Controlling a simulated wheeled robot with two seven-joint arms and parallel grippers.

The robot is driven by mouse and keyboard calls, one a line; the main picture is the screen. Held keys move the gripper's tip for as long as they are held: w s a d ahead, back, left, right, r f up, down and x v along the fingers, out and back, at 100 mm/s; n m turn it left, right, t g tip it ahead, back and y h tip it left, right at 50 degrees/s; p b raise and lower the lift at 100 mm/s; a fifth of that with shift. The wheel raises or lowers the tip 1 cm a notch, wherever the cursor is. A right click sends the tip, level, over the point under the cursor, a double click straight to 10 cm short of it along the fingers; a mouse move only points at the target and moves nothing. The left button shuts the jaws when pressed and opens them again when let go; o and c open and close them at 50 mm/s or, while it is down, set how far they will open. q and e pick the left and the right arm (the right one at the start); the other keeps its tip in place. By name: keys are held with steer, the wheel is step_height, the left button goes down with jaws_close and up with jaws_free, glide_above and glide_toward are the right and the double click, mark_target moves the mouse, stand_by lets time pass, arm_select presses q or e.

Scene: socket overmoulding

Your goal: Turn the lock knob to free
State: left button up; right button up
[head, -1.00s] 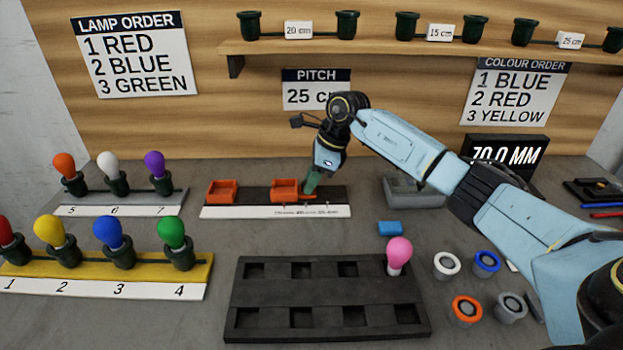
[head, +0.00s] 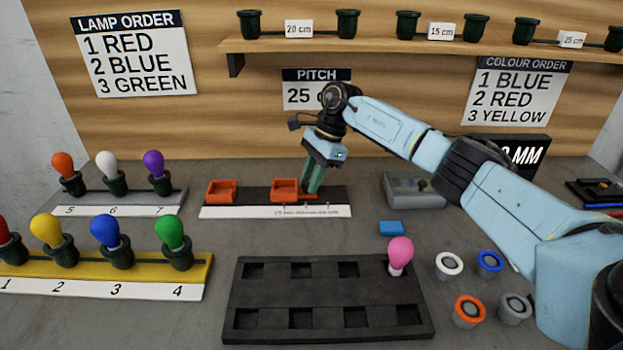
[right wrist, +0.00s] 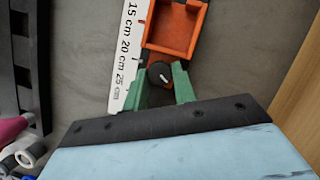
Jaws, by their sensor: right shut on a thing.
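The lock knob (right wrist: 159,73) is a small dark round knob with a white mark, beside the orange block in the right wrist view. My right gripper (right wrist: 161,78) has its green fingers on both sides of it and is shut on it. In the head view the right gripper (head: 312,189) reaches down at the right part of the slide fixture (head: 252,196), hiding the knob. Two orange holders, the left one (head: 221,191) and the right one (head: 285,190), sit on the fixture behind its white scale (head: 270,211). My left gripper is out of view.
A black tray (head: 328,288) with square pockets stands in front, a pink bulb (head: 400,252) at its back right. A blue block (head: 391,228), a grey device (head: 414,190) and several coloured rings lie right. Lamp racks (head: 110,278) stand left.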

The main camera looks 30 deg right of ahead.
stand_by(0.3)
steer(key=o, duration=1)
